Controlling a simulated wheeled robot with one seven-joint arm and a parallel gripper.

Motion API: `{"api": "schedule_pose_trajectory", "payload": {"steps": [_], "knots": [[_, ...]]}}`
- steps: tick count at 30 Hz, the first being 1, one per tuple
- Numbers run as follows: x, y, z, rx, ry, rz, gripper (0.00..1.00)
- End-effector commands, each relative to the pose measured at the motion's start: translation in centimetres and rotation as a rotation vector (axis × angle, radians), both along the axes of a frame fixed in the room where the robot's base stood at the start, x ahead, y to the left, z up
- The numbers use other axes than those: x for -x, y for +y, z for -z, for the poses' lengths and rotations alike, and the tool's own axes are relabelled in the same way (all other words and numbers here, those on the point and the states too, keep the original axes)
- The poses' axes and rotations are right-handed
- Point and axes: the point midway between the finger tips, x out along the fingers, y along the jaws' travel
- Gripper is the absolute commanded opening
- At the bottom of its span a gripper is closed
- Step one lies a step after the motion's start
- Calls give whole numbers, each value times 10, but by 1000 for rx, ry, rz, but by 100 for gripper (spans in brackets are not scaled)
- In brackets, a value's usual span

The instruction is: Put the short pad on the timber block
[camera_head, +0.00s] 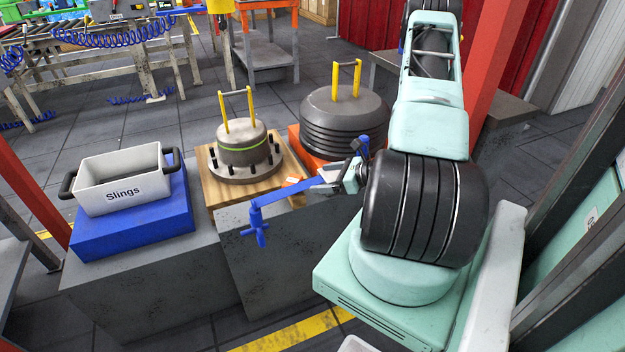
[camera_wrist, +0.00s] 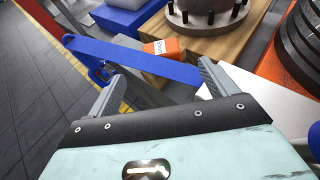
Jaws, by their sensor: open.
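A small orange block with a white label (camera_wrist: 162,49), which may be the short pad, is just beyond my fingertips in the wrist view. Its label is too small to read. In the head view it shows as a small orange patch (camera_head: 293,181) at the front right of the timber block (camera_head: 213,187). The timber block (camera_wrist: 255,27) bears a grey flanged hub. My gripper (camera_wrist: 162,76) is open, with nothing held between the fingers. In the head view my gripper (camera_head: 333,181) is partly hidden by my arm.
A blue bar with a T-handle (camera_head: 262,235) crosses in front of the gripper. The grey hub (camera_head: 243,155) and a dark stacked drum (camera_head: 343,120) have yellow handles. A white Slings bin (camera_head: 125,195) stands on a blue block (camera_head: 180,212) at left.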

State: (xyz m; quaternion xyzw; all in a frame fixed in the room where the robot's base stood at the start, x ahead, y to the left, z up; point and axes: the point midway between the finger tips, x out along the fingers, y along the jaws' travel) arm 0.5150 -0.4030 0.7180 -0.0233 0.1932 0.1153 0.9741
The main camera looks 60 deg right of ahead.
Motion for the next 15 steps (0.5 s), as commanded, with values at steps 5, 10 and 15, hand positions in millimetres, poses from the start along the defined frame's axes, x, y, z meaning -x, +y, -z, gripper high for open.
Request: {"api": "schedule_pose_trajectory", "payload": {"steps": [5, 10, 15], "knots": [[6, -1, -3, 0, 0, 1, 85], [-10, 17, -15, 16, -8, -87, 85], [-56, 108, -65, 101, -37, -491, 85]]}}
